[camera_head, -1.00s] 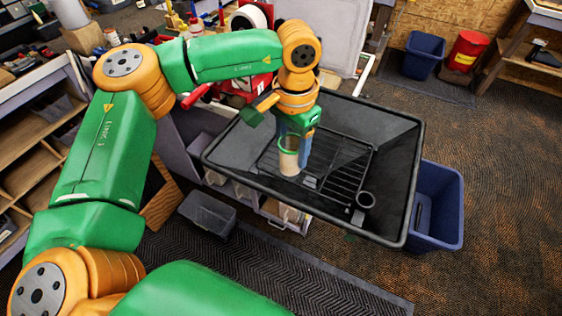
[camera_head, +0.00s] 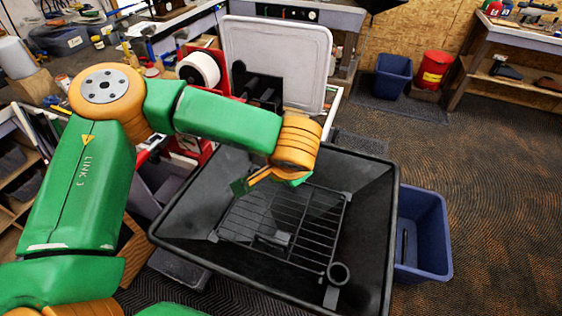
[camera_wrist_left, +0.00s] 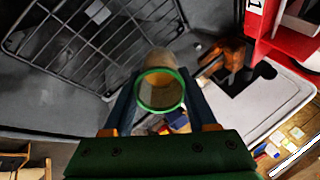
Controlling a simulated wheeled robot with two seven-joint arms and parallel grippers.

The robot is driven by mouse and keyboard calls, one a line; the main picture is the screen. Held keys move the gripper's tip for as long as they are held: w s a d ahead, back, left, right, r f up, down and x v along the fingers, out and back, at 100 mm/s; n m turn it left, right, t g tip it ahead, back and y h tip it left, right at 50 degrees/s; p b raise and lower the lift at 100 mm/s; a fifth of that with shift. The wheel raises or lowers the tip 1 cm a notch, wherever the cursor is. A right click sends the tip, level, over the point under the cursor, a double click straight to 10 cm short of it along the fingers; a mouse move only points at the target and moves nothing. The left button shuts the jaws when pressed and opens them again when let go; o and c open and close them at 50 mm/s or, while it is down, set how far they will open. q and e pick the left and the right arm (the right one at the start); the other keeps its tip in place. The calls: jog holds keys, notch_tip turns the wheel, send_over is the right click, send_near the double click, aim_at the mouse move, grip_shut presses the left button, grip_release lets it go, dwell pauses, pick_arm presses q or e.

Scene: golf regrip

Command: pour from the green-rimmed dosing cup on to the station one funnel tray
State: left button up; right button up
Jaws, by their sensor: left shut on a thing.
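My left gripper (camera_wrist_left: 161,108) is shut on the green-rimmed dosing cup (camera_wrist_left: 160,72) in the left wrist view. The cup sits between the two fingers with its green rim toward the camera and its pale body beyond. The wrist is above the far part of the black funnel tray (camera_head: 368,205). The tray has a wire rack (camera_head: 290,225) inside, which also shows in the left wrist view (camera_wrist_left: 85,45). My right gripper is not in view.
A pale grey upright panel (camera_head: 275,60) and a red stand with a white roll (camera_head: 199,70) are behind the tray. A blue bin (camera_head: 425,230) stands right of it. A small black ring (camera_head: 339,272) is at the tray's near right. Open floor lies to the right.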

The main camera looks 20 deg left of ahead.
pick_arm(q)
jog(key=shift+d+f+t+y, duration=0.15)
jog(key=shift+f+t+y, duration=0.15)
jog(key=shift+f+t, duration=0.25)
jog(key=shift+w+f+t+b, duration=0.45)
jog(key=shift+w+f+b, duration=0.15)
jog(key=shift+b, duration=0.15)
jog(key=shift+f+y+b, duration=0.1)
jog(key=shift+y+b, duration=0.2)
jog(key=shift+s+f+t+b, duration=0.1)
jog(key=shift+s+t+b, duration=0.45)
jog(key=shift+b, duration=0.3)
jog(key=shift+w+f+t+y+b, duration=0.1)
jog(key=shift+t+y+b, duration=0.15)
jog(key=shift+y+b, duration=0.05)
jog(key=shift+w+f+t+y+b, duration=0.15)
jog(key=shift+f+t+y+b, duration=0.2)
jog(key=shift+b, duration=0.55)
jog(key=shift+r, duration=0.25)
jog(key=shift+t+b, duration=0.35)
jog(key=shift+b, duration=0.25)
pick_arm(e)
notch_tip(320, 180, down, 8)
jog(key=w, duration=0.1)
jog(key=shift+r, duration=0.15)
